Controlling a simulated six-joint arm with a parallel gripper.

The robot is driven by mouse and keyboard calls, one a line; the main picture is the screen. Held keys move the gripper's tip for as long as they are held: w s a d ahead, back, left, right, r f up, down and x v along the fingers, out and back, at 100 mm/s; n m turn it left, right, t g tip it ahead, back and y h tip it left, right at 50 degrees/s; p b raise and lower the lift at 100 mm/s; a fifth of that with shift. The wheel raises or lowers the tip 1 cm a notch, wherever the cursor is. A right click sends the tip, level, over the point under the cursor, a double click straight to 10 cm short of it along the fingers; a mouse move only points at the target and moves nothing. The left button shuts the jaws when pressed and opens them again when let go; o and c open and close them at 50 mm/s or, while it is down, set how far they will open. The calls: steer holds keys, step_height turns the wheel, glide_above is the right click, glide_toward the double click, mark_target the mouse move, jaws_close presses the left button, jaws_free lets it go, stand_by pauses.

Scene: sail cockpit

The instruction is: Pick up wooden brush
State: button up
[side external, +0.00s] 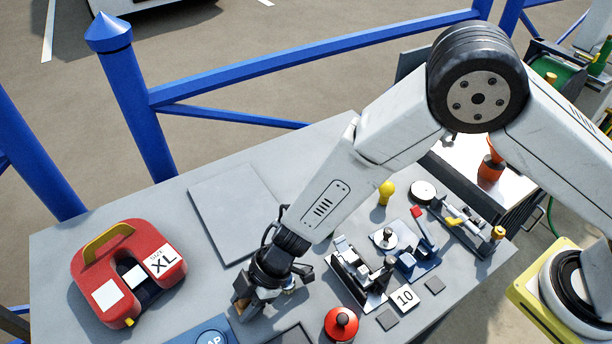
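My gripper (264,298) is low over the front middle of the grey table, pointing down. Its wrist and dark body hide most of what lies under it, and I cannot tell whether its fingers are open or shut. A small tan, wood-coloured patch (243,313) shows at the gripper's lower left. It may be part of the wooden brush, but too little shows to be sure. No other brush shows clearly in the view.
A red case marked XL (90,283) lies at the left of the grey table (60,250). A flat grey plate (228,210) lies behind my gripper. Metal fittings (352,272), a red knob (341,323) and a yellow knob (386,190) stand to the right. Blue rails (300,62) run behind.

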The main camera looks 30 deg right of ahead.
jaws_close()
steer(key=shift+r, duration=0.1)
steer(key=shift+r, duration=1.1)
steer(key=s+d+r, duration=0.9)
steer(key=s+r, duration=0.1)
steer(key=shift+d+r, duration=0.3)
steer(key=shift+s, duration=0.1)
